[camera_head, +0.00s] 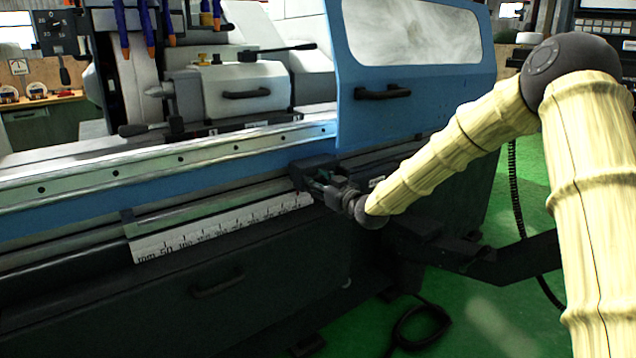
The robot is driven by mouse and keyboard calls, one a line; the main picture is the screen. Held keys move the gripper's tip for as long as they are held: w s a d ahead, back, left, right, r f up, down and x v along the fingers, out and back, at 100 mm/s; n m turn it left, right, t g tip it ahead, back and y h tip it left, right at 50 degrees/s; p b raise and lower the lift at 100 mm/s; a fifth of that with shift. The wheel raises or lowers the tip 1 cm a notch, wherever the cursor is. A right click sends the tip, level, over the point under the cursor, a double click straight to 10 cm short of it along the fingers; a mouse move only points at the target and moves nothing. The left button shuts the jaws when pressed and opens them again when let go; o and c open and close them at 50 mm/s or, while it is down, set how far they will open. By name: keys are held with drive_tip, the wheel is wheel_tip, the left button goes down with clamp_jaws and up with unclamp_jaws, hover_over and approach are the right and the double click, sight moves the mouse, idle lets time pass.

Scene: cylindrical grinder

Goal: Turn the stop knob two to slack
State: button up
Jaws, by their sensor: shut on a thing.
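My gripper (326,188) reaches in from the right, at the front of the blue grinder. It is shut at a dark stop block (309,168) near the right end of the white ruler scale. The stop knob sits at this block, between my fingers, and is too small and covered to make out clearly. I cannot tell how far the knob is turned.
The white scale (215,228) runs along the front rail left of my gripper. A blue sliding door (415,95) with a black handle (383,92) stands above and behind. A black drawer-like handle (218,284) sticks out below.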

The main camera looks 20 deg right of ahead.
drive_tip(key=n, duration=0.4)
drive_tip(key=shift+n+b, duration=0.6)
drive_tip(key=shift+n, duration=2.1)
drive_tip(key=o, duration=1)
drive_tip(key=shift+o, duration=0.2)
drive_tip(key=shift+s, duration=0.1)
drive_tip(key=v, duration=1.2)
